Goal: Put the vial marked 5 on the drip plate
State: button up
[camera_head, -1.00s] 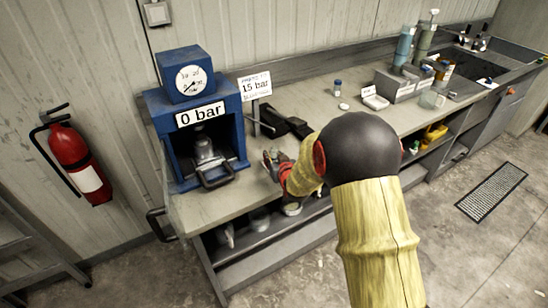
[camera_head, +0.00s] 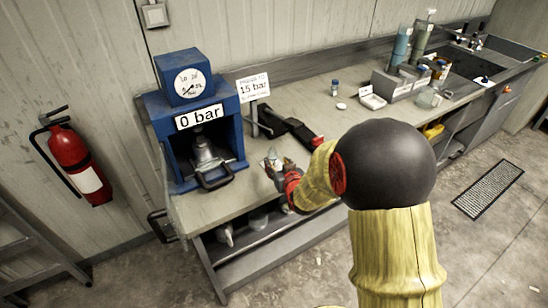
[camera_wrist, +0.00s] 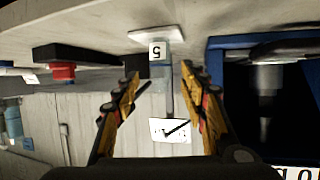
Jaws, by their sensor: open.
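The vial marked 5 (camera_wrist: 157,72) has a white label with a dark 5, upside down in the wrist view. It appears to stand upright on a small square white plate (camera_wrist: 150,33), probably the drip plate. My gripper (camera_wrist: 161,76) is open. Its fingertips are on either side of the vial in the picture, with gaps to it; whether the vial lies between them in depth is unclear. In the head view my gripper (camera_head: 279,172) is low over the bench in front of the press, with a small pale vial shape (camera_head: 272,157) at its tips.
The blue press (camera_head: 190,130) with its 0 bar sign stands left of my gripper. A black tool with a red end (camera_head: 300,131) lies behind it. A small bottle (camera_head: 335,87), a white tray (camera_head: 372,100) and a grey rack (camera_head: 392,85) stand farther right. The middle of the bench (camera_head: 350,125) is mostly clear.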

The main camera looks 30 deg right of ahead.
jog(key=v, duration=0.4)
jog(key=shift+r+p, duration=0.1)
jog(key=shift+p, duration=0.25)
jog(key=s+a+r+g, duration=0.2)
jog(key=s+a+r, duration=0.15)
jog(key=r, duration=0.35)
jog(key=s+a+r+n+g+y, duration=0.1)
jog(key=s+a+r, duration=0.2)
jog(key=s, duration=0.5)
jog(key=s+a+r+g+y, duration=0.1)
jog(key=s+a+r+g, duration=0.1)
jog(key=s+a, duration=0.4)
jog(key=s+a+r+n+g+y, duration=0.1)
jog(key=s+a+r, duration=0.3)
jog(key=s, duration=0.6)
jog(key=shift+a+n+g, duration=0.3)
jog(key=shift+g, duration=0.4)
jog(key=shift+s, duration=0.1)
